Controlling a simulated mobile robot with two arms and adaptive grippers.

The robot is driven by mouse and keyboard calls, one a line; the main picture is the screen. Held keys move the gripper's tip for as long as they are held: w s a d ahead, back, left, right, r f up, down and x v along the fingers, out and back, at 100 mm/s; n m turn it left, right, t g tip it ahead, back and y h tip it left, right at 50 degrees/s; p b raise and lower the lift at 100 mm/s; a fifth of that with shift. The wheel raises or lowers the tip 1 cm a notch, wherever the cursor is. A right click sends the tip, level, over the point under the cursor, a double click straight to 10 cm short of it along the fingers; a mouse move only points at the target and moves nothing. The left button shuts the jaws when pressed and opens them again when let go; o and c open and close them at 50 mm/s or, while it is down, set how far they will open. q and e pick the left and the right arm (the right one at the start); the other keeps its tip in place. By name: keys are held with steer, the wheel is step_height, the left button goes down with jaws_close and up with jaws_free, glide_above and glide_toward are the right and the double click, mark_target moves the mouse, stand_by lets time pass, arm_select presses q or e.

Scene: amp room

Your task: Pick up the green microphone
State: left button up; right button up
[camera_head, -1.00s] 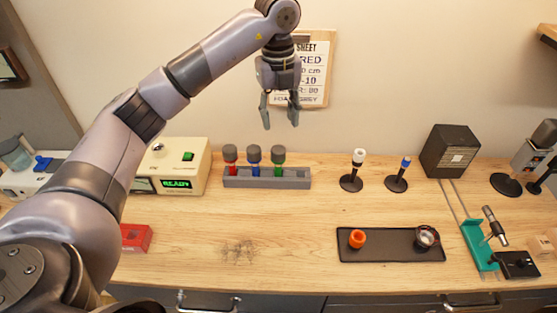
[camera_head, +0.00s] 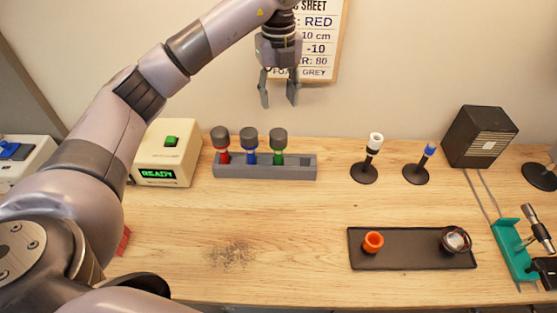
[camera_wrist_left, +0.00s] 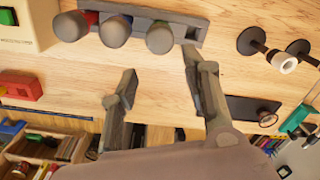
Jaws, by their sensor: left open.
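The green microphone (camera_head: 278,145) stands upright in the grey rack (camera_head: 240,171), with a dark grey head above a green band. It is the rightmost of three microphones there, next to the blue one (camera_head: 249,145) and the red one (camera_head: 221,145). In the left wrist view the green microphone's head (camera_wrist_left: 160,38) is seen from above, just beyond the fingers. My left gripper (camera_head: 278,98) is open and empty, pointing down above the rack and apart from the microphones. It also shows in the left wrist view (camera_wrist_left: 160,100). My right gripper is not in view.
A cream box with a READY display (camera_head: 168,153) stands left of the rack. Two small stands (camera_head: 364,172) (camera_head: 416,174) and a dark speaker box (camera_head: 481,137) are to the right.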

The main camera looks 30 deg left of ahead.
mark_target(278, 133)
arm_select(q)
step_height(278, 133, down, 2)
step_height(278, 133, down, 10)
steer(key=shift+f+p, duration=0.1)
steer(key=shift+p, duration=1.1)
steer(key=shift+f, duration=0.5)
step_height(278, 133, down, 5)
steer(key=shift+f+p, duration=0.1)
steer(key=shift+p, duration=0.75)
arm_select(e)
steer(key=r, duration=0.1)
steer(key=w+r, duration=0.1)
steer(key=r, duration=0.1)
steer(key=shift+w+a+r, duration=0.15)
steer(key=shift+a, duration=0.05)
arm_select(q)
steer(key=shift+c, duration=0.3)
steer(key=shift+c, duration=0.7)
jaws_close()
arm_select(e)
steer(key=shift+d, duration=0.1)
